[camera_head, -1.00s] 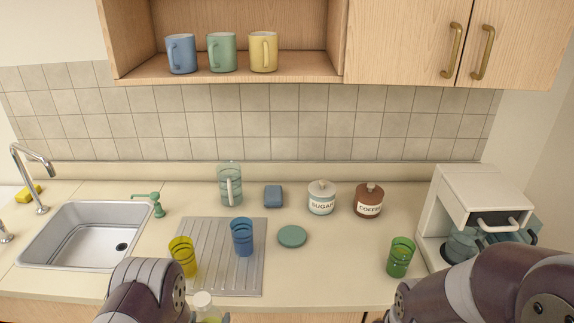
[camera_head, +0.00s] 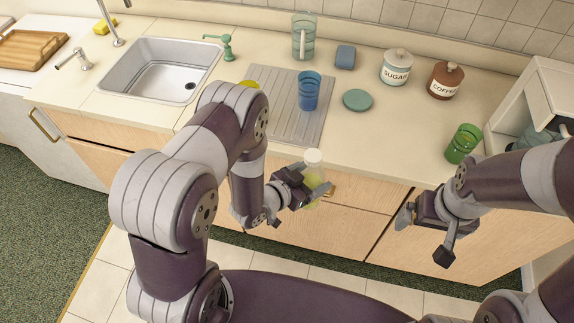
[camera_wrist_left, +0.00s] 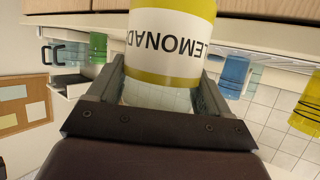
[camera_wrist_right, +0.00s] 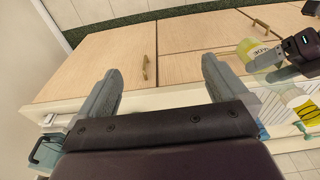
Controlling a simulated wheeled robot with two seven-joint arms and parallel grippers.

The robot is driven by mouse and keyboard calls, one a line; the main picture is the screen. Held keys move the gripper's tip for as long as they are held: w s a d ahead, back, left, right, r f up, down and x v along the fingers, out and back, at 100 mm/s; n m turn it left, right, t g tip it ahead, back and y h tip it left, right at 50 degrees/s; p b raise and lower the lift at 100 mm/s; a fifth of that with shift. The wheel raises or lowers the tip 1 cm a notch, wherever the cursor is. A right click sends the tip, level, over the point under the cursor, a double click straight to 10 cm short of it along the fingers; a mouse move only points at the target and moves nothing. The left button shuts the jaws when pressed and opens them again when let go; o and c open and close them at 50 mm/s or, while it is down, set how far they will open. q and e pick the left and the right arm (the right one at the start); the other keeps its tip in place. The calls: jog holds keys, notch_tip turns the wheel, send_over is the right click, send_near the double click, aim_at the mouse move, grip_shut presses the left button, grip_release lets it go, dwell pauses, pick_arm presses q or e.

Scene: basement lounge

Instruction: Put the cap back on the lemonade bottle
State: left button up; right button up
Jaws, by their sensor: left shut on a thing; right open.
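My left gripper (camera_head: 308,182) is shut on the lemonade bottle (camera_head: 313,191), holding it in the air in front of the counter. The bottle looks roughly upright, with a pale round top; I cannot tell whether that is a cap. In the left wrist view its yellow and white label (camera_wrist_left: 165,40) reads LEMONAD, upside down, between the fingers. The bottle also shows at the right of the right wrist view (camera_wrist_right: 250,52). My right gripper (camera_head: 424,236) is open and empty, to the right of the bottle; its spread fingers show in its wrist view (camera_wrist_right: 162,88). I see no loose cap.
On the counter are a blue cup (camera_head: 309,92), a ribbed drainer (camera_head: 286,121), a flat green disc (camera_head: 358,99), a green cup (camera_head: 463,143), sugar (camera_head: 397,67) and coffee (camera_head: 446,79) jars. A sink (camera_head: 160,72) is at left, a white machine (camera_head: 535,108) at right.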

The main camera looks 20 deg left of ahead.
pick_arm(q)
jog(key=shift+s+d+m+g+h, duration=0.1)
jog(key=shift+d+m+g+h, duration=0.3)
jog(key=shift+d+m+h, duration=0.6)
jog(key=shift+d+n, duration=0.2)
jog(key=shift+n, duration=0.1)
grip_shut()
pick_arm(e)
notch_tip(320, 180, up, 8)
jog(key=shift+s+f, duration=0.2)
jog(key=shift+s, duration=0.2)
jog(key=shift+f, duration=0.1)
pick_arm(q)
jog(key=shift+y, duration=0.3)
pick_arm(e)
notch_tip(320, 180, down, 8)
jog(key=w, duration=0.1)
